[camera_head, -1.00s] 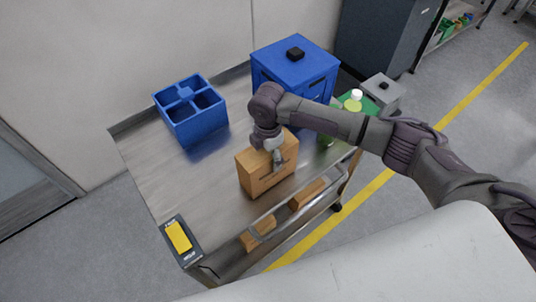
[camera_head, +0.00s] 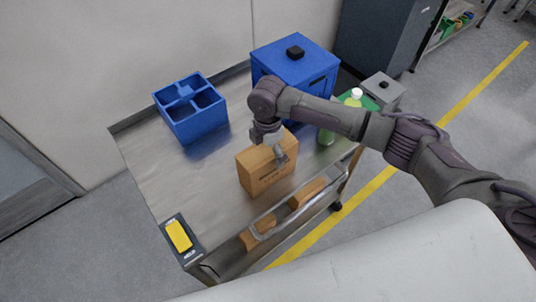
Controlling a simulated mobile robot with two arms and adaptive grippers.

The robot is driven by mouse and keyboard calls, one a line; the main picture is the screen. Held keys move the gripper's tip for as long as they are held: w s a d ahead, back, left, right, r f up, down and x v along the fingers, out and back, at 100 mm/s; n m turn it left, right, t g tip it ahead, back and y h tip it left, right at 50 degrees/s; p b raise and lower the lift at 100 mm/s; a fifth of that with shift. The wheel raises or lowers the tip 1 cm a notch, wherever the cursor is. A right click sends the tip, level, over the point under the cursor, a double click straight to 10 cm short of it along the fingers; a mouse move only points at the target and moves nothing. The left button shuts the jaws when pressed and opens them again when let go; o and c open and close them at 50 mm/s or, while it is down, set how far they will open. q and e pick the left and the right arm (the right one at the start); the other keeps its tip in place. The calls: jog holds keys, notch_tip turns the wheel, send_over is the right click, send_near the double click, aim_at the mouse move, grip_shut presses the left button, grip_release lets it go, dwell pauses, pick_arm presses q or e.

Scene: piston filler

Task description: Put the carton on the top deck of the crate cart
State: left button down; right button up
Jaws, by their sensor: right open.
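The brown carton (camera_head: 258,178) stands upright on the metal top deck (camera_head: 170,180) of the cart, near its front edge. My right gripper (camera_head: 280,157) is open just above and at the right side of the carton's top. Part of the carton's top is hidden behind it. I cannot tell whether the fingers touch the carton. My left gripper is not in view.
A blue divided tote (camera_head: 190,112) and a blue lidded crate (camera_head: 295,68) stand at the back of the deck. A yellow-faced device (camera_head: 179,235) sits at the front left corner. The deck's left part is clear.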

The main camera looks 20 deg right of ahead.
notch_tip(320, 180, up, 10)
jog(key=shift+b, duration=0.35)
jog(key=shift+f, duration=0.1)
dwell(0.3)
